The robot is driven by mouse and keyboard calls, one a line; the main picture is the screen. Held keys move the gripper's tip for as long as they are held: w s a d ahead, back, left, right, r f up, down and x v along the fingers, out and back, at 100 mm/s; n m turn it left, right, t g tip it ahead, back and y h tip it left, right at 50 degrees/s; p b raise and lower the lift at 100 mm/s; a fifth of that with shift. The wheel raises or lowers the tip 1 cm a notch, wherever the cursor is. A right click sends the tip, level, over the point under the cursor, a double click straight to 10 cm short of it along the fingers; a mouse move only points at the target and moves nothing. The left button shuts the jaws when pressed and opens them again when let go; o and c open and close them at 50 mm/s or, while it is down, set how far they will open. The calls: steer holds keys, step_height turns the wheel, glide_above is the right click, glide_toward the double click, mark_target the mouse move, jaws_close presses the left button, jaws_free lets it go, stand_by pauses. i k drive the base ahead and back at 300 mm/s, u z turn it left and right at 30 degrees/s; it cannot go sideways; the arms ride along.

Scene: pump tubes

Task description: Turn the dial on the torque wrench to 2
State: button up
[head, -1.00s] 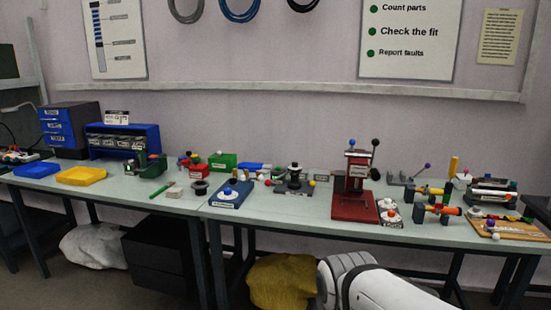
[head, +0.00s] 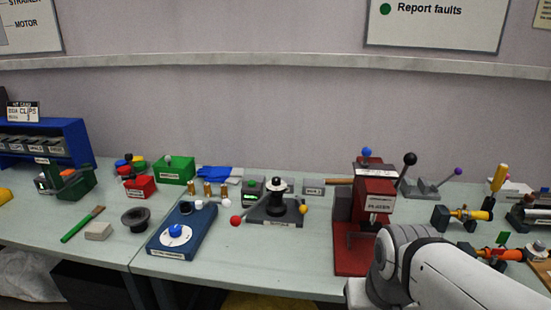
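A blue box-like base (head: 201,230) stands on the front of the bench, left of centre in the head view. On its top is a white round dial with a blue knob (head: 175,231) in the middle. A dark handle with a pale round end lies at its far end. The label on its front edge and the dial marks are too small to read, so I cannot tell the setting or confirm that this is the torque wrench. My white arm (head: 450,276) crosses the lower right. My gripper is not in view.
A red press (head: 375,205) stands right of centre, partly behind my arm. A black fixture with red and yellow balls (head: 277,208) stands right of the blue base. A black cup (head: 136,218), grey block (head: 98,231) and green-handled tool (head: 82,224) lie to its left.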

mark_target(276, 181)
steer(key=u, duration=0.3)
steer(key=i, duration=0.85)
steer(key=u, duration=0.5)
steer(key=k, duration=0.8)
steer(key=u, duration=0.2)
steer(key=i, duration=0.8)
steer(key=z, duration=0.05)
